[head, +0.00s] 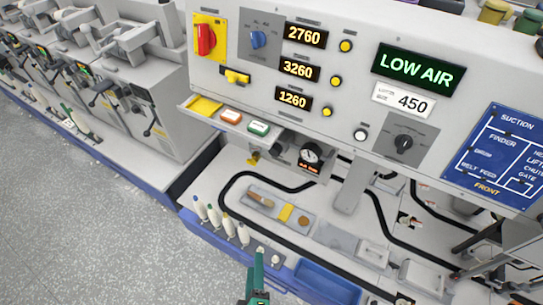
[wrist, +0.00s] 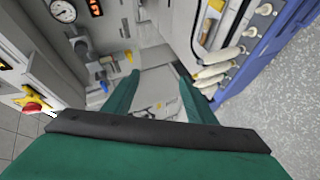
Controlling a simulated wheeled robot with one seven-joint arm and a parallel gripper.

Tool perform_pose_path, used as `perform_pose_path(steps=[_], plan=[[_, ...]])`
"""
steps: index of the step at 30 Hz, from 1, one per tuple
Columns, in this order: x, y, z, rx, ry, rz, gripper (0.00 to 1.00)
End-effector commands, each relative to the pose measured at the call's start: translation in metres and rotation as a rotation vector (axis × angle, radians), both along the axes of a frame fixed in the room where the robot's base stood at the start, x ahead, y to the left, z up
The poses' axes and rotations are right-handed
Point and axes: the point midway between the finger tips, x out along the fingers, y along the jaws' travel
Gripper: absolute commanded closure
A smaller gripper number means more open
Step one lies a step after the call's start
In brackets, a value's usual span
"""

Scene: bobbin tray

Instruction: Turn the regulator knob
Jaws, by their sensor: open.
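A round pressure gauge (head: 311,153) with a small red-lit display under it sits on a grey housing below the control panel. The gauge also shows at the top left of the wrist view (wrist: 63,11). A small yellow part (head: 253,159) is left of the housing; I cannot tell whether it is the regulator knob. In the wrist view a dark round part (wrist: 81,47) is below the gauge, also not clearly identifiable. My gripper (wrist: 158,75) is open and empty, apart from the gauge and these parts. It shows at the bottom of the head view (head: 257,258).
The control panel (head: 350,110) has a red switch (head: 205,39), several dials and a LOW AIR display (head: 418,69). A small tray (head: 205,107) juts out below it. White bobbins (head: 228,224) line the blue front edge. A blue bin (head: 325,282) is at the bottom.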

Motion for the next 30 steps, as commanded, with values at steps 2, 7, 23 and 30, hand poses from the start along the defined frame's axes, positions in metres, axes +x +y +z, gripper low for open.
perform_pose_path(steps=[2, 7, 23, 30], plan=[[0.028, 0.003, -0.001, -0.18, -0.007, 0.036, 0.49], [0.081, 0.005, 0.006, -0.59, 0.0, 0.089, 0.49], [0.206, 0.006, 0.124, -1.668, 0.154, -0.017, 0.49], [0.216, 0.004, 0.15, -1.803, 0.218, -0.064, 0.49]])
